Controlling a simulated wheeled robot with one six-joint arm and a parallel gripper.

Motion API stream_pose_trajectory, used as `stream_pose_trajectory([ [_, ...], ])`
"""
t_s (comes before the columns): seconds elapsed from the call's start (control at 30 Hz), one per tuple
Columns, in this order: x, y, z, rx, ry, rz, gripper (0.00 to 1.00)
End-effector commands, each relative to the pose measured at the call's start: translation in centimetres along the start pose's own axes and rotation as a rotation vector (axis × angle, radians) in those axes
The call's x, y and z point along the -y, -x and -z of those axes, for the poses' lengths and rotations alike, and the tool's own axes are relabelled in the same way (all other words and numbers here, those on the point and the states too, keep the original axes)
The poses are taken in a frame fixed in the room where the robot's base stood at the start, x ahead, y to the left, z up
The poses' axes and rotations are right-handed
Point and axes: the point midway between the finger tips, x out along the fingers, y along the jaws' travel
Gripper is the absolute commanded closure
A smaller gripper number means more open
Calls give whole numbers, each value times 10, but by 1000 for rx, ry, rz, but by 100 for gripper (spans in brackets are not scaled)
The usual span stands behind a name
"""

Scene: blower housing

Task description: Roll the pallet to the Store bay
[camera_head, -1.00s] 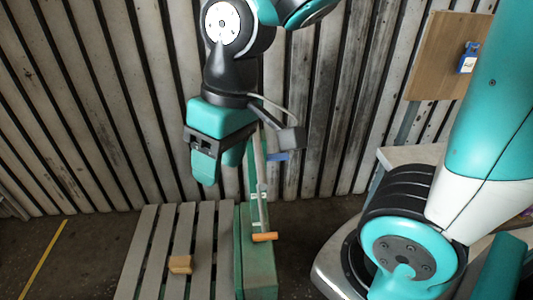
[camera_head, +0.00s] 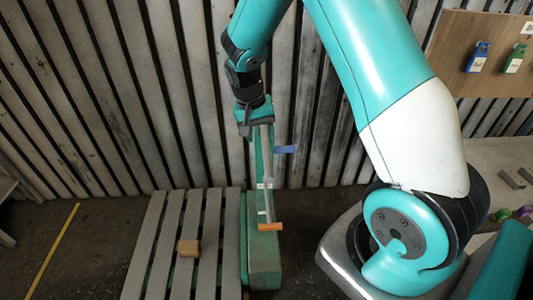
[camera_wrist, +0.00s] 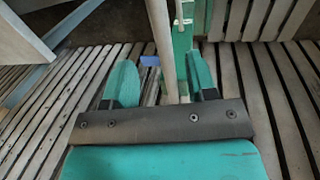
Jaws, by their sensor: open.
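The pallet (camera_head: 211,235) is a grey slatted platform on the floor at lower left in the head view, with a small wooden block (camera_head: 189,248) on it. Beside its right edge stands a green upright unit (camera_head: 262,262) with a pale bar (camera_head: 266,180) that has an orange grip (camera_head: 270,227) at its near end. My gripper (camera_head: 257,128) is over the far end of this unit. In the wrist view its teal fingers (camera_wrist: 161,82) are apart, with a pale bar (camera_wrist: 162,35) between them in the picture. Whether they touch it I cannot tell.
A ribbed wall stands behind. A yellow floor line (camera_head: 52,250) runs left of the pallet. A blue piece (camera_head: 285,149) shows right of the bar. A board (camera_head: 498,58) with blue and green tags hangs at upper right above a grey bench (camera_head: 505,160).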

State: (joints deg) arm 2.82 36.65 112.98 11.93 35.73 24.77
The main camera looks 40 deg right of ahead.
Motion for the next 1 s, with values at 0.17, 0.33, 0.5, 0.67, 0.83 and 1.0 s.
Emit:
stream_pose_trajectory([
  [0.17, -1, -40, -1, 6, 0, -2, 48],
  [0.33, 0, -69, -1, 3, 1, 0, 48],
  [0.5, 0, -86, 0, 2, 1, 0, 48],
  [0.67, 0, -90, 0, -1, 1, 2, 48],
  [0.83, 0, -90, 0, -1, 1, 2, 48],
  [1.0, 0, -90, 0, -1, 1, 2, 82],
])
